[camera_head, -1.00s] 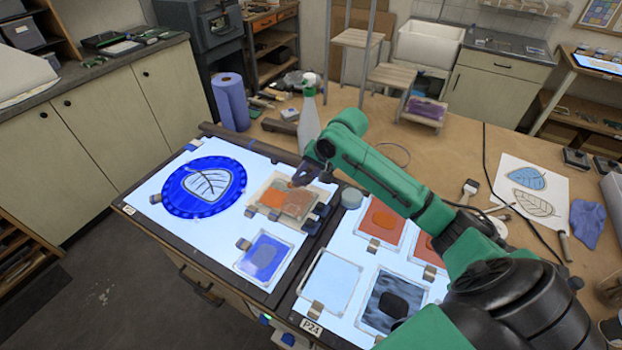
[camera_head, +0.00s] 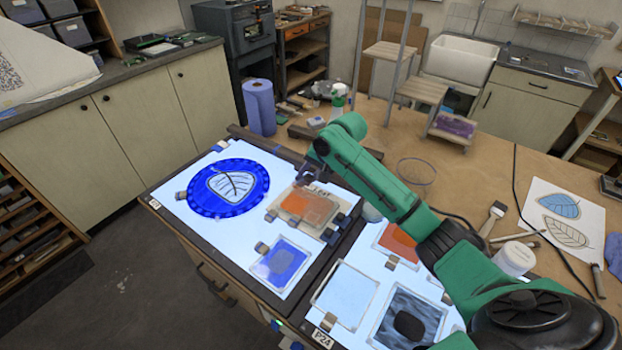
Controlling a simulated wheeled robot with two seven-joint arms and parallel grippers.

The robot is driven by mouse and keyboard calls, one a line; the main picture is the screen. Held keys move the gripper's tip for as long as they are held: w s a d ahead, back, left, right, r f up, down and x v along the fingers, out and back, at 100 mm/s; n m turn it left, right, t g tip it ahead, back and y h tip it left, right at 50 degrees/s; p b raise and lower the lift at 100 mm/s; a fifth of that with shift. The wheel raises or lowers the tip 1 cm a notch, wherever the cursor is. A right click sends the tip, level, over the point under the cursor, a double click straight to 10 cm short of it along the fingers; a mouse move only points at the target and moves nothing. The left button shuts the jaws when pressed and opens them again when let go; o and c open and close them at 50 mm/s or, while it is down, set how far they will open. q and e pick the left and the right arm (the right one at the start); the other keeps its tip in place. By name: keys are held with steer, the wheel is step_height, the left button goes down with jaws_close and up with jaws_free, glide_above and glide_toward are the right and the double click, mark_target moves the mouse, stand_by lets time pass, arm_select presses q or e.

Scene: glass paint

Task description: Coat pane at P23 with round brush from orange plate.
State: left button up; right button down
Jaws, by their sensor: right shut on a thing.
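The orange plate (camera_head: 318,211), a pale square with an orange patch, lies on the left light panel. My right gripper (camera_head: 308,176) is above its far edge, small and dark in the picture. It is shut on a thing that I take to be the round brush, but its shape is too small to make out. A label (camera_head: 154,204) on that panel's left corner is too small to read. My left gripper is out of view.
A blue pane (camera_head: 281,262) lies in front of the orange plate. The right light panel holds a clear pane (camera_head: 345,292), a grey-streaked pane (camera_head: 409,325) and an orange pane (camera_head: 396,241); its label reads P24. A spray bottle (camera_head: 338,101) stands partly behind my right arm.

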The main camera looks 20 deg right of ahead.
steer(key=shift+r, duration=2.5)
